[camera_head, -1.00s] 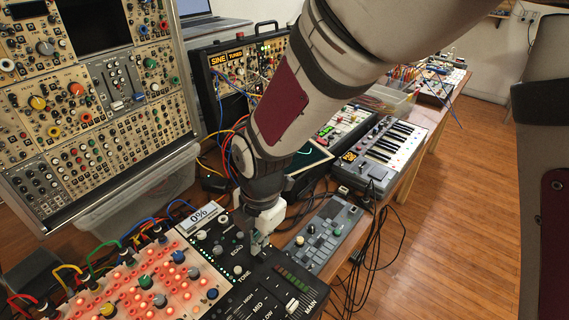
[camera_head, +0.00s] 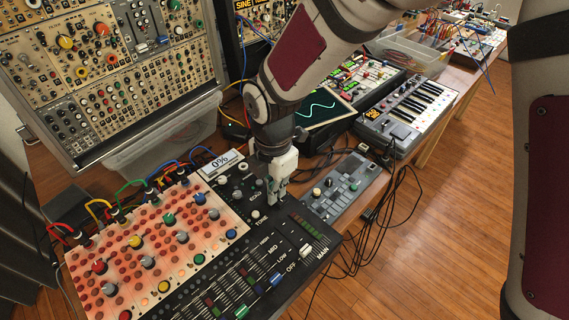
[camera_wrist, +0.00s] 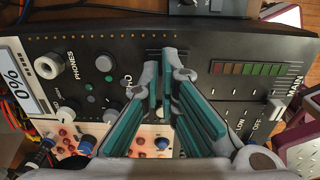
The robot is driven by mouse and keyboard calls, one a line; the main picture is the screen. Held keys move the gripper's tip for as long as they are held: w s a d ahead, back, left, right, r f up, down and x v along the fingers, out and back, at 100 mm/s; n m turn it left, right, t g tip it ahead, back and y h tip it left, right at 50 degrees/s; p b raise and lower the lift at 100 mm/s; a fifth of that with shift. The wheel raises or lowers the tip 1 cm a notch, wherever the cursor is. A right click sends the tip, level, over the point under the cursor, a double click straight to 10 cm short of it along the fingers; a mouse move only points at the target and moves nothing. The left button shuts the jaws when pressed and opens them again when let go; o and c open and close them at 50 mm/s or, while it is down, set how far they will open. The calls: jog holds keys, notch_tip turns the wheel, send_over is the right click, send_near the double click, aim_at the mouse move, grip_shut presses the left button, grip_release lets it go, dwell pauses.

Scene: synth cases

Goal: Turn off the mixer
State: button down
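The mixer (camera_head: 250,262) is a black panel with knobs, faders and a display (camera_head: 221,164) that reads 0%. Its MAIN fader has a white cap (camera_head: 306,250), close to the word OFF; the cap also shows at the right of the wrist view (camera_wrist: 273,112). My gripper (camera_head: 274,200) points down over the mixer's upper part, near the TONE knob and left of the level lights. In the wrist view its teal-padded fingers (camera_wrist: 166,80) converge with little space between the tips and hide the panel there. I cannot tell whether they touch anything.
A red-lit knob panel (camera_head: 150,255) with patch cables adjoins the mixer at left. A small grey device (camera_head: 345,185) and loose black cables (camera_head: 375,215) lie to the right. A small keyboard (camera_head: 408,110) and synth racks stand behind. The wooden floor at right is clear.

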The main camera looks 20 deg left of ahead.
jog(key=shift+f, duration=0.45)
jog(key=shift+s, duration=0.1)
jog(key=shift+s+d+f, duration=0.1)
jog(key=shift+s+d, duration=0.25)
jog(key=shift+d, duration=0.45)
notch_tip(320, 180, up, 15)
jog(key=a+p, duration=0.1)
jog(key=p, duration=0.3)
jog(key=shift+w+a, duration=0.3)
jog(key=shift+w, duration=0.15)
